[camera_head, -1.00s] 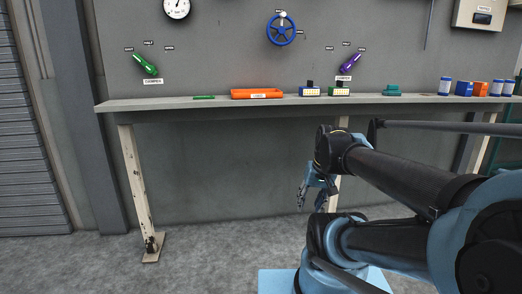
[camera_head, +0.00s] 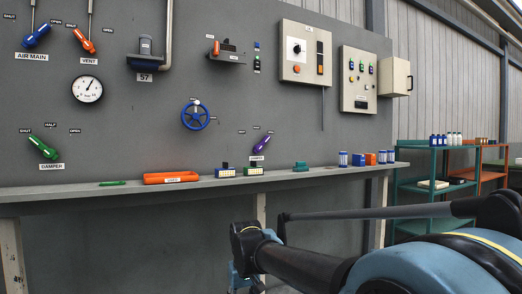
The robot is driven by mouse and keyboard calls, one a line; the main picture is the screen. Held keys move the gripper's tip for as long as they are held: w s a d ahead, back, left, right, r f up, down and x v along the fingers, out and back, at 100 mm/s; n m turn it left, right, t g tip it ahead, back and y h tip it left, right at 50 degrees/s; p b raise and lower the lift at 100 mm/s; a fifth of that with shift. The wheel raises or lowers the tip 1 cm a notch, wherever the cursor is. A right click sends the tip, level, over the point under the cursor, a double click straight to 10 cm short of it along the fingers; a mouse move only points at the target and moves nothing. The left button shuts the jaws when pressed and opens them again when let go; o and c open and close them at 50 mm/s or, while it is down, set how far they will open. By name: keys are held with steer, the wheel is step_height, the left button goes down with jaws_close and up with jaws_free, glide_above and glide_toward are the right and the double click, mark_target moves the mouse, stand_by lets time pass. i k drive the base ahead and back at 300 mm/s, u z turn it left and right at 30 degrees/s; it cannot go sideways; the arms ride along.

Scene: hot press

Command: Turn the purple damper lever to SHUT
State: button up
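The purple damper lever (camera_head: 262,145) is on the grey wall panel, right of the blue handwheel, above the shelf. It is tilted, its upper end leaning up and right toward the rightmost of the small labels above it. Those labels are too small to read here. A plate (camera_head: 257,158) sits just below the lever. My gripper (camera_head: 246,286) is low at the bottom edge, well below the shelf and apart from the lever. Its fingers are mostly cut off by the frame.
A green damper lever (camera_head: 43,148) is at left; the blue handwheel (camera_head: 195,116) is nearer. The wall around the purple lever is clear.

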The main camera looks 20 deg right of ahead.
mark_target(257, 148)
steer(key=k, duration=1.3)
steer(key=z, duration=0.6)
steer(key=i, duration=1.8)
steer(key=u, duration=0.3)
